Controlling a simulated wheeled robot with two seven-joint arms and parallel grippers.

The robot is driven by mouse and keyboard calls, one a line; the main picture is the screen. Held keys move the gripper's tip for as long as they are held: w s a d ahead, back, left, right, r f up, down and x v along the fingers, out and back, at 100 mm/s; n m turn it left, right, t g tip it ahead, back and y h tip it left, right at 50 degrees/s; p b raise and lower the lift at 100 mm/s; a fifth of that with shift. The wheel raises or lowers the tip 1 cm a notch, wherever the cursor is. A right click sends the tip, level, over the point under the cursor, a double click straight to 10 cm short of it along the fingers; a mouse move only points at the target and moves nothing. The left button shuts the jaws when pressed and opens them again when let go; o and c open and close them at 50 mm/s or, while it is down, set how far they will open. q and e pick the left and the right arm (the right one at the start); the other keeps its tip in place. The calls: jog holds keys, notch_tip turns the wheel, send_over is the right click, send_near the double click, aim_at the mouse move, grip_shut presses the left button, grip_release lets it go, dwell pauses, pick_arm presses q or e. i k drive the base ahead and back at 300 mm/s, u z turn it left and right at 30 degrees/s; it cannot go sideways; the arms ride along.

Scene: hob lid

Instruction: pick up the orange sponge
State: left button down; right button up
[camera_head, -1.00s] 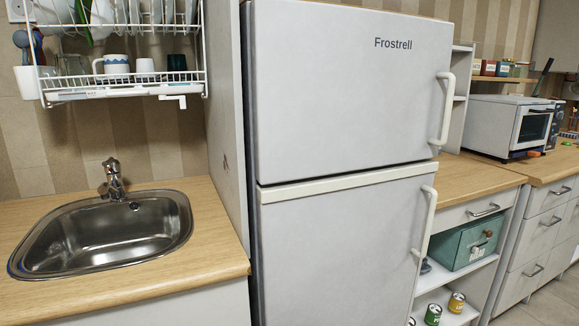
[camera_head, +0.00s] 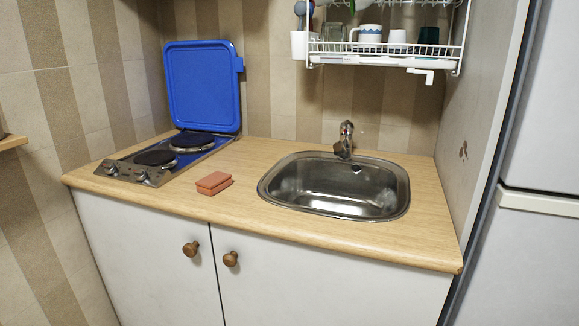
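The orange sponge (camera_head: 213,183) is a small reddish-orange block. It lies flat on the wooden counter between the hob and the sink, a little back from the front edge. Nothing covers it. Neither of my grippers shows in the head view.
The hob (camera_head: 165,158) with two dark plates is left of the sponge, its blue lid (camera_head: 204,88) raised against the wall. The sink (camera_head: 340,187) with its tap (camera_head: 345,140) is to the right. A dish rack (camera_head: 385,50) hangs above. Bare counter (camera_head: 235,218) lies in front.

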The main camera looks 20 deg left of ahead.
aim_at(215, 183)
jog(key=k, duration=0.5)
jog(key=u, duration=2.1)
jog(key=i, duration=1.6)
jog(key=z, duration=2.6)
